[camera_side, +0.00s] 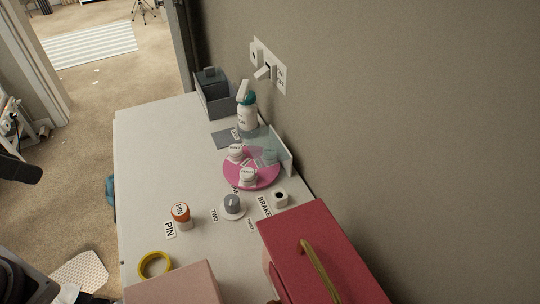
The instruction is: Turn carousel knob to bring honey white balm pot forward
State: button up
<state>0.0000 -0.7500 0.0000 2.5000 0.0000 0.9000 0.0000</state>
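The carousel is a round pink turntable (231,173) on the white counter, near the wall. Two white-lidded pots stand on it, one at the front (248,177) and one at the back left (235,152). A third, teal-looking pot (269,156) sits at the right behind a clear panel. Their labels are too small to read, so I cannot tell which is honey white. The grey knob (232,202) on a pale round base stands in front of the carousel, with number labels around it. No gripper fingers can be made out; dark machine parts show at the left edge.
A white-and-black BRAKE piece (280,198) and an orange PIN piece (181,215) flank the knob. A yellow ring (155,265), pink box (175,287) and red case (318,252) stand at the front. A spray bottle (247,112) and grey bin (214,97) stand behind. The counter's left side is clear.

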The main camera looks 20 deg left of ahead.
jog(key=shift+o, duration=2)
jog(key=w+d+n+g, duration=0.1)
jog(key=w+n, duration=0.1)
jog(key=w, duration=0.5)
jog(key=shift+w+y, duration=0.25)
jog(key=shift+y, duration=0.15)
jog(key=n+g, duration=0.4)
jog(key=n, duration=0.5)
send_over(231, 199)
jog(key=a, duration=0.1)
jog(key=shift+h, duration=0.3)
notch_tip(231, 199, down, 22)
jog(key=shift+s, duration=0.15)
jog(key=shift+n+g, duration=0.3)
jog(key=shift+n, duration=0.2)
jog(key=f, duration=0.6)
jog(key=d+f, duration=0.1)
jog(key=f, duration=0.2)
jog(key=shift+f, duration=0.45)
